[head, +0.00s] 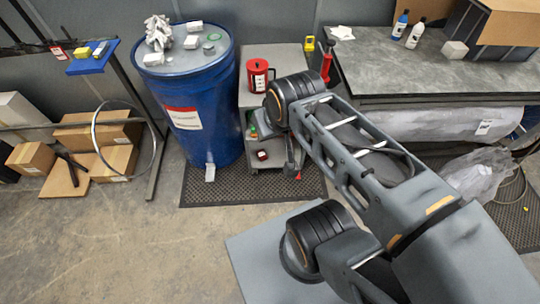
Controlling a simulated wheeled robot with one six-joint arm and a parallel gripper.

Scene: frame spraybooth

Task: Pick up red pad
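My arm reaches from the lower right up to the grey cart in the middle. My gripper (292,165) seems to hang at the cart's right side, mostly hidden behind my wrist, far to the right of the blue shelf. Its fingers are not clear enough to tell whether they are open or hold anything.
A blue drum (197,110) with crumpled cloth on top stands between the blue shelf and the grey cart (284,58). A red can (258,75) stands on the cart. A grey workbench (420,70) fills the upper right. Boxes lie at left; the front-left floor is clear.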

